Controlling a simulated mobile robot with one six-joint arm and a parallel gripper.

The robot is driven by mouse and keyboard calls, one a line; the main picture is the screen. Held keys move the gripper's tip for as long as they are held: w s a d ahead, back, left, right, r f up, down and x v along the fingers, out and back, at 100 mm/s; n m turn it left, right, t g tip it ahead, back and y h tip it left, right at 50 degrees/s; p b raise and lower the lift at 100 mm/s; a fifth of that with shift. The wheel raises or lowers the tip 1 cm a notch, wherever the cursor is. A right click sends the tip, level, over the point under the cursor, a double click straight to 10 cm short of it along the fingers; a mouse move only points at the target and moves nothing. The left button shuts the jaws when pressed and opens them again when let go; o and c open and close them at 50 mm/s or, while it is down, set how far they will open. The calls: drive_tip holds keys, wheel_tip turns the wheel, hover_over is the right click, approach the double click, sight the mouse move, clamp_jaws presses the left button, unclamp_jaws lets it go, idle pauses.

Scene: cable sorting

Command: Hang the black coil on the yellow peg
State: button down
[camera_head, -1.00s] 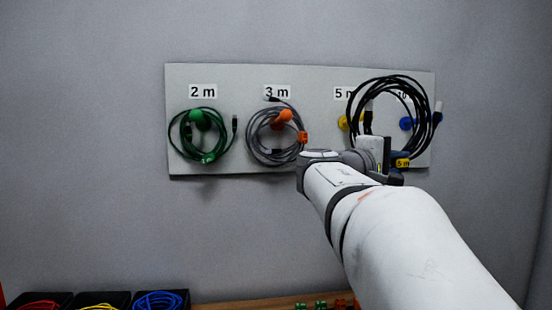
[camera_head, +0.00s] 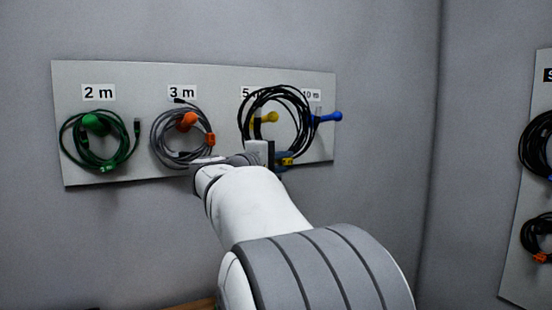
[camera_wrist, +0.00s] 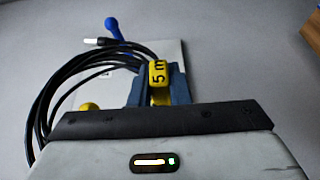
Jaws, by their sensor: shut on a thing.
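The black coil (camera_head: 244,118) is in my gripper (camera_head: 280,160), held upright in front of the right part of the peg board. My gripper is shut on the coil at its lower side, by the yellow 5 m tag (camera_wrist: 158,74). The yellow peg (camera_head: 268,117) shows through the coil's ring in the head view. Its yellow knob (camera_wrist: 89,107) also shows at the left in the wrist view, beside the cables. I cannot tell whether the coil is around the peg or only in front of it.
The blue peg (camera_head: 331,117) sticks out just right of the coil. A grey coil (camera_head: 155,135) hangs on the orange peg (camera_head: 187,120), and a green coil (camera_head: 66,137) on the green peg (camera_head: 93,122). Another board (camera_head: 520,210) with black coils stands at the far right.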

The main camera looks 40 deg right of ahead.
drive_tip(key=w+d+f+p, duration=0.1)
drive_tip(key=w+f, duration=0.1)
drive_tip(key=w, duration=0.3)
drive_tip(key=w+d+f+p, duration=0.1)
drive_tip(key=w+f+p, duration=0.1)
drive_tip(key=w, duration=0.4)
drive_tip(key=shift+w+d+f, duration=0.2)
drive_tip(key=shift+d+f, duration=0.15)
drive_tip(key=shift+d, duration=0.05)
idle(0.8)
drive_tip(key=shift+f, duration=0.2)
drive_tip(key=c, duration=1.3)
unclamp_jaws()
drive_tip(key=shift+r, duration=0.15)
